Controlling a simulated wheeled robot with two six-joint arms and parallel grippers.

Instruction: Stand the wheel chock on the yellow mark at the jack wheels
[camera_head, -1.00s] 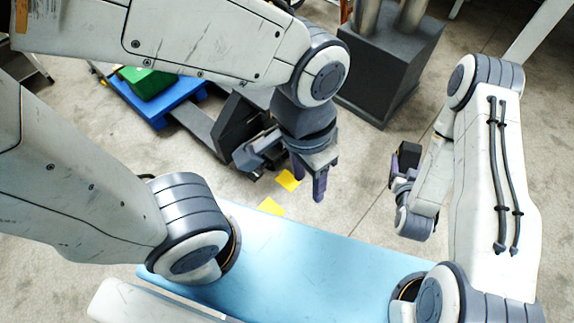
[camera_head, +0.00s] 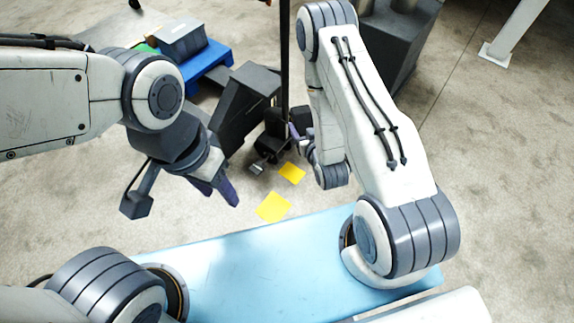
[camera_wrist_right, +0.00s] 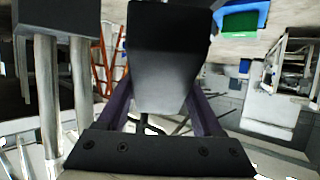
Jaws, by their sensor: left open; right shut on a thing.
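My right gripper (camera_head: 296,133) is shut on the dark wheel chock (camera_head: 303,116), which shows only partly behind my arm. In the right wrist view the chock (camera_wrist_right: 168,65) is a black block between the two purple fingers. It is held up beside the jack (camera_head: 240,105), near its wheel end (camera_head: 268,143). Two yellow marks lie on the floor: one (camera_head: 292,173) just in front of the jack wheels, another (camera_head: 272,207) nearer to me. Both are bare. My left gripper (camera_head: 217,189) is open and empty, left of the marks.
A black upright handle (camera_head: 285,60) rises at the jack. A blue pallet (camera_head: 212,58) with a grey box (camera_head: 182,40) and a green box (camera_head: 147,48) stands behind. A dark machine base (camera_head: 400,45) stands at the back right.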

